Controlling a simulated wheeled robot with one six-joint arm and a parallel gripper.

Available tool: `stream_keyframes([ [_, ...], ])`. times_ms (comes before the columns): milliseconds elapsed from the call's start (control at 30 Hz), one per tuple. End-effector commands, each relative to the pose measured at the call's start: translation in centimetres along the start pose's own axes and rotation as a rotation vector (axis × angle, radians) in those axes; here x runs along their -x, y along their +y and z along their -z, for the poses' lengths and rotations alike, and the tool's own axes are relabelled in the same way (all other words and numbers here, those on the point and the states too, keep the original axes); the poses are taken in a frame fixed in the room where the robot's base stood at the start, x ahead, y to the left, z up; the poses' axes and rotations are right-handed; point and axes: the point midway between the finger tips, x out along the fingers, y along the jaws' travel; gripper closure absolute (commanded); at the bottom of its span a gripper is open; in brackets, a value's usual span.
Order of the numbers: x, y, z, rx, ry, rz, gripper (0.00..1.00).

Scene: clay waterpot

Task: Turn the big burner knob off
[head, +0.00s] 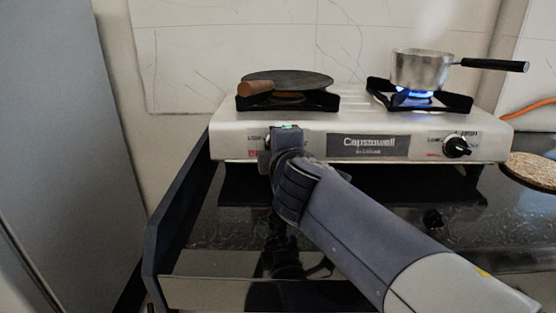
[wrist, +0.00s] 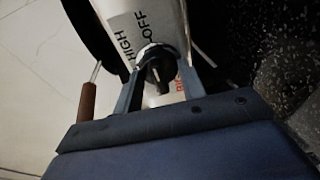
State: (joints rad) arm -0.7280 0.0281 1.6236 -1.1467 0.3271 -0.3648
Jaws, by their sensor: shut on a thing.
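The silver two-burner stove (head: 235,140) stands on a dark counter. My gripper (head: 283,140) is at the front panel below the left burner, hiding that knob in the head view. In the wrist view my gripper (wrist: 160,76) has a finger on each side of the black left knob (wrist: 158,72) and is shut on it. "HIGH" and "OFF" are printed beside this knob. The right knob (head: 457,147) is black and apart from me. The right burner (head: 412,94) has a blue flame. Whether the left burner is lit is unclear.
A dark flat pan (head: 290,80) with a wooden handle sits on the left burner. A steaming silver saucepan (head: 420,68) sits on the right burner, its black handle pointing right. A round cork mat (head: 532,171) lies at right. The wall is close behind.

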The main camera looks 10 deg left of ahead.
Motion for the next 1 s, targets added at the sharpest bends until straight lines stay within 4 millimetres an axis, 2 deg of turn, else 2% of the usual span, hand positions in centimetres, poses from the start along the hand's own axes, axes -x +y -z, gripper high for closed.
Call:
stream_keyframes([
  [600, -0.02, -0.11, -0.01, -0.041, -0.001, -0.005, 0.84],
  [633, -0.02, -0.11, -0.01, -0.041, -0.001, -0.005, 0.59],
  [867, -0.02, -0.07, -0.01, -0.040, -0.001, -0.006, 0.41],
  [1000, -0.01, -0.05, -0.01, -0.039, -0.001, -0.006, 0.40],
])
